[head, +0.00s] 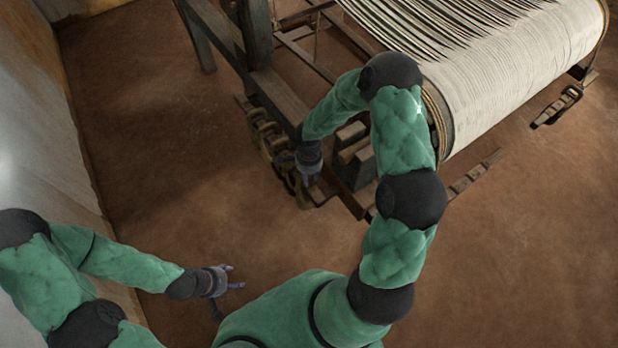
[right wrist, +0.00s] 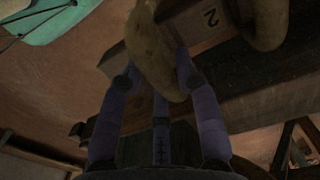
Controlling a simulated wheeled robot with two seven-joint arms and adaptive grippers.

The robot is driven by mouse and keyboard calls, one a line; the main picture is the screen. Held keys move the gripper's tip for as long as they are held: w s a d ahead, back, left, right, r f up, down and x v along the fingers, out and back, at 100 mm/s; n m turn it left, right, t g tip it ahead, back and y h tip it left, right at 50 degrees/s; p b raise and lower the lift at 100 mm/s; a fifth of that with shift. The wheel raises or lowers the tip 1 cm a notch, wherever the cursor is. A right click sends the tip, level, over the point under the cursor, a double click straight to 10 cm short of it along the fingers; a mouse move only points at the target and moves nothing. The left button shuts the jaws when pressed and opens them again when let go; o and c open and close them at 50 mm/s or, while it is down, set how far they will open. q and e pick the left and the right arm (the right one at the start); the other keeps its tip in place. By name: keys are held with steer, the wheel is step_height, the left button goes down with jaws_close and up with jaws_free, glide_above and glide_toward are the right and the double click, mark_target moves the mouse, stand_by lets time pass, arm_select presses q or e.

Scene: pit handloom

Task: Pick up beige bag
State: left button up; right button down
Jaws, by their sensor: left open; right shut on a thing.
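In the right wrist view a beige bag (right wrist: 150,40) sits between the fingers of my right gripper (right wrist: 157,66), which is shut on it. The bag hangs in front of a wooden part marked "2". In the head view my right gripper (head: 309,180) is at the left side of the loom, low by the row of bags; the held bag is hard to make out there. My left gripper (head: 233,277) is open and empty above the floor at lower left.
A second beige bag (right wrist: 265,20) is close by at the right in the wrist view. Several bags (head: 268,138) line the loom's side. The loom's wooden frame (head: 275,95) and thread roller (head: 510,75) fill the upper right. The brown floor (head: 150,130) is clear at left.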

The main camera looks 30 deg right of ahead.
step_height(320, 180, up, 2)
steer(key=shift+w+a, duration=0.1)
arm_select(q)
steer(key=shift+r+p, duration=0.6)
steer(key=shift+r, duration=0.1)
arm_select(e)
steer(key=s+a, duration=0.1)
steer(key=a, duration=1.6)
steer(key=shift+s+a, duration=0.15)
steer(key=shift+a, duration=0.25)
arm_select(q)
steer(key=shift+f, duration=0.1)
